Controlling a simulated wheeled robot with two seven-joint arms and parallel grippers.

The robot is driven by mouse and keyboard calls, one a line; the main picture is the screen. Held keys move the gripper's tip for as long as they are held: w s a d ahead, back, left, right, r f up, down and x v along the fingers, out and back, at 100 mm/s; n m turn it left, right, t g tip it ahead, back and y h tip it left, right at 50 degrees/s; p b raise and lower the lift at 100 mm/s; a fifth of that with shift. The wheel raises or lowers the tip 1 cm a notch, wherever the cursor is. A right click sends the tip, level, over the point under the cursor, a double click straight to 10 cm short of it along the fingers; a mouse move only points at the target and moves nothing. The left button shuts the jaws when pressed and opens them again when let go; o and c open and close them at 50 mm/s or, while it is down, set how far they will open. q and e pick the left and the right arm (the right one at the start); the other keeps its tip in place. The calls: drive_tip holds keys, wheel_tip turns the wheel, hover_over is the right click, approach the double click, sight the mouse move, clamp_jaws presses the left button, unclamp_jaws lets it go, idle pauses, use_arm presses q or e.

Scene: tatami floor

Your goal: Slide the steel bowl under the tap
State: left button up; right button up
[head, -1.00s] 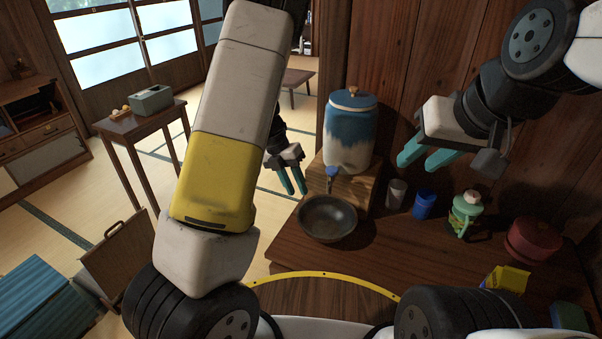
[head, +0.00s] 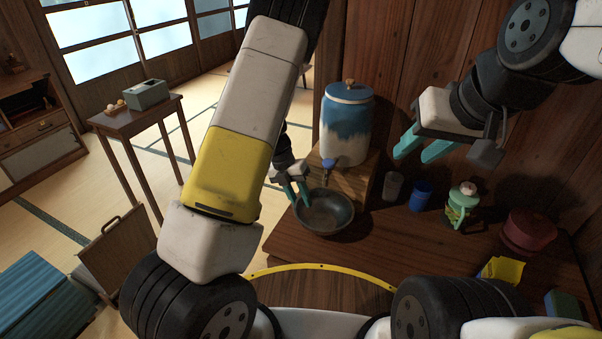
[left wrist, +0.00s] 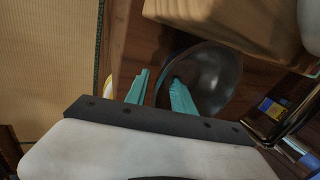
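The dark steel bowl (head: 325,213) sits on the wooden counter, just in front of and below the blue tap (head: 328,165) of the blue-and-white water crock (head: 347,125). My left gripper (head: 297,193) is open at the bowl's left rim. In the left wrist view, one teal finger of this gripper (left wrist: 160,90) is outside the bowl (left wrist: 215,72) and the other overlaps its inside. Whether they touch the rim I cannot tell. My right gripper (head: 422,150) is open and empty, raised at the right of the crock.
The crock stands on a wooden block (head: 362,182). A grey cup (head: 393,186), a blue cup (head: 421,195), a green bottle (head: 459,205) and a red pot (head: 527,233) stand to the right. Bare counter (head: 400,250) lies in front of them.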

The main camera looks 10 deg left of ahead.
use_arm(q)
drive_tip(key=shift+s+d+f, duration=0.1)
drive_tip(key=shift+d+f, duration=0.1)
drive_tip(key=shift+f, duration=0.25)
clamp_jaws()
idle(1.2)
